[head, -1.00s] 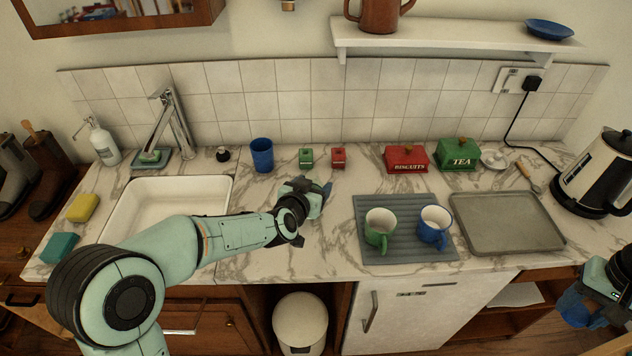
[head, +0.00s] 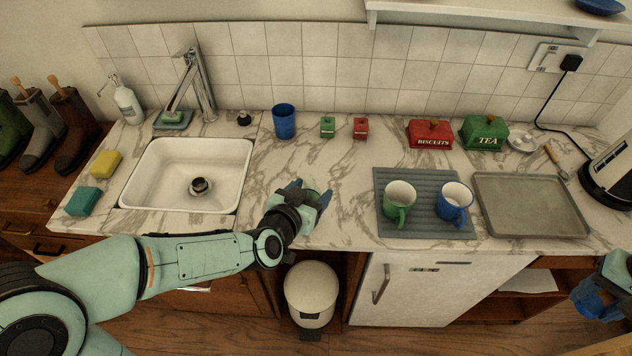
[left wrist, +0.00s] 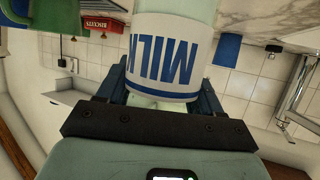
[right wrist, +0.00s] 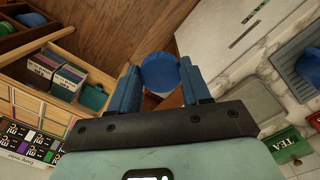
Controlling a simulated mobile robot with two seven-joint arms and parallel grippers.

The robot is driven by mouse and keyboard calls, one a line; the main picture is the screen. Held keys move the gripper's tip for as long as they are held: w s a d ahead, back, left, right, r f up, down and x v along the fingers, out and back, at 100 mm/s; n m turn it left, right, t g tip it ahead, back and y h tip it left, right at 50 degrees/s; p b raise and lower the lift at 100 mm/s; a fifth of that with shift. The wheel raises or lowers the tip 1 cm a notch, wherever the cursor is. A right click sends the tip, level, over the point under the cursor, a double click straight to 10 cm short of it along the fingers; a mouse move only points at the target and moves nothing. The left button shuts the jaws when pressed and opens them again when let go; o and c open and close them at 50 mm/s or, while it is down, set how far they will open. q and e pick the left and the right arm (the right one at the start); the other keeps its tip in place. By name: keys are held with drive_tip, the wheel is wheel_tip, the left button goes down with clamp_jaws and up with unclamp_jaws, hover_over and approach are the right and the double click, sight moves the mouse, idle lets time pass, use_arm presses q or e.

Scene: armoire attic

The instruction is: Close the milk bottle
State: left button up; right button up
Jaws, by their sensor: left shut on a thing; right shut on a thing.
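The milk bottle (left wrist: 170,55) is pale with a white band and blue MILK lettering. It fills the upper middle of the left wrist view, between the fingers of my left gripper (head: 312,196), which is shut on it. In the head view this gripper is over the counter's front edge, right of the sink, and I cannot make out the bottle there. My right gripper (head: 592,304) is at the lower right of the head view. In the right wrist view it is shut on a round blue cap (right wrist: 159,72), well apart from the bottle. The bottle's mouth is out of view.
A grey drying mat (head: 425,228) with a green mug (head: 398,203) and a blue mug (head: 453,203) lies right of my left gripper. A grey tray (head: 530,205) is further right. The sink (head: 190,165) is left. A white bin (head: 310,290) stands below the counter.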

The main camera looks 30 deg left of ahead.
use_arm(q)
drive_tip(key=shift+s, duration=1.2)
drive_tip(key=shift+s, duration=0.1)
drive_tip(key=o, duration=0.7)
drive_tip(key=c, duration=0.9)
